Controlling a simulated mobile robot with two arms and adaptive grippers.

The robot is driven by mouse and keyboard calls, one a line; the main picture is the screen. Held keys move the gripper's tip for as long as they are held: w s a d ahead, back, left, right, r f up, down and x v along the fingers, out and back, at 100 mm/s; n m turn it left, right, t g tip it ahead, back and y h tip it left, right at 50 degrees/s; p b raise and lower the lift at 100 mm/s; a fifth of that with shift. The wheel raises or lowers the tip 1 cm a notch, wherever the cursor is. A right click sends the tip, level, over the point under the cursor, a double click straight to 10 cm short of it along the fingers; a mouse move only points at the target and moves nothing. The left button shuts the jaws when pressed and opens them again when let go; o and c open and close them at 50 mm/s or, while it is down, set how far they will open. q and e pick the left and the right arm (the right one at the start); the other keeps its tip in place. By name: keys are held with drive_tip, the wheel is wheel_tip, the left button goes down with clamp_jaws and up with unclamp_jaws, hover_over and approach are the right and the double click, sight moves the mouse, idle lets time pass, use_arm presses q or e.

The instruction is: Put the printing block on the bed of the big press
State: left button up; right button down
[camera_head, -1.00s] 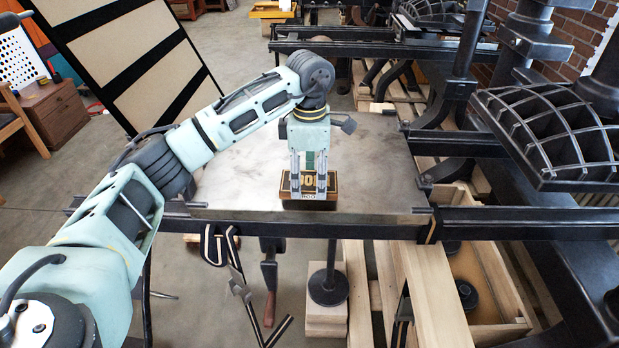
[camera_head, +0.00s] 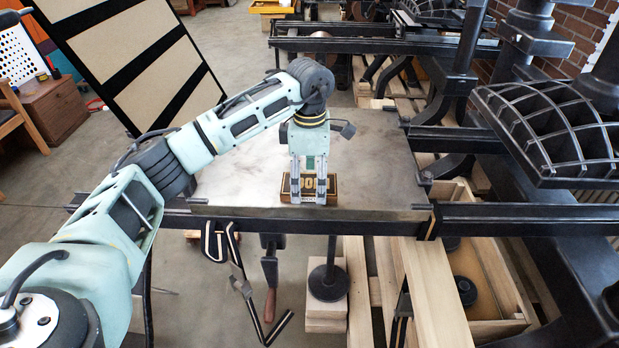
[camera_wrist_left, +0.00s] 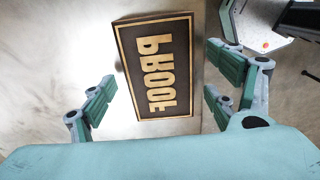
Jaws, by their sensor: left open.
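The printing block (camera_head: 309,183) is a dark brown block with gold raised letters and a gold border. It lies on the grey metal bed (camera_head: 235,182) of the big press, near its front edge. My left gripper (camera_head: 308,197) points down over the block, and its fingers hide part of the letters. In the left wrist view the block (camera_wrist_left: 157,66) shows its lettered face reading PROOF. There my left gripper (camera_wrist_left: 160,92) is open, with a finger on each side of the block and visible gaps between. My right gripper is out of view.
Black press rails (camera_head: 525,218) run along the bed's front and right. A ribbed black press part (camera_head: 555,130) overhangs at right. A striped hinged frame (camera_head: 140,65) leans at the back left. Bare bed lies left and right of the block.

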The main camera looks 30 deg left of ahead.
sight(310, 183)
use_arm(q)
drive_tip(key=shift+r, duration=0.1)
wheel_tip(310, 183, up, 12)
drive_tip(key=b, duration=0.1)
idle(2.1)
idle(0.8)
